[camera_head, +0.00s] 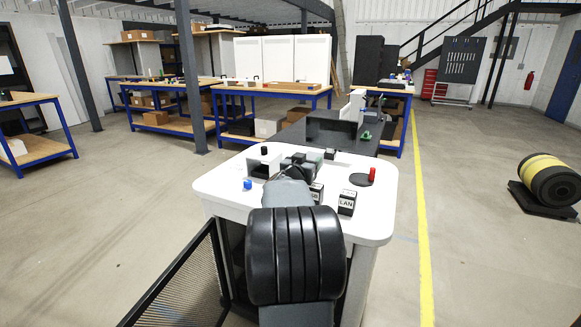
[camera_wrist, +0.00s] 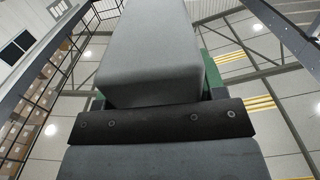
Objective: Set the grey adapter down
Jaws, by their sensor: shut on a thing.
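My gripper (camera_head: 297,163) is above the far middle of the white-topped table (camera_head: 225,184), seen past my arm. In the wrist view a large, smooth grey block with rounded edges, which looks like the grey adapter (camera_wrist: 150,50), extends away from a dark bar with screws (camera_wrist: 165,122). My gripper is shut on it. In the head view my wrist and arm largely hide the adapter, so its height above the table cannot be told. A green part shows behind it in the wrist view.
A LAN box (camera_head: 347,203) and another labelled box (camera_head: 317,192) stand close right of my arm. A red cylinder (camera_head: 372,174) is by a black disc (camera_head: 359,180). A blue piece (camera_head: 247,184) sits left. The table's right front corner is bare. A dark table (camera_head: 300,137) adjoins behind.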

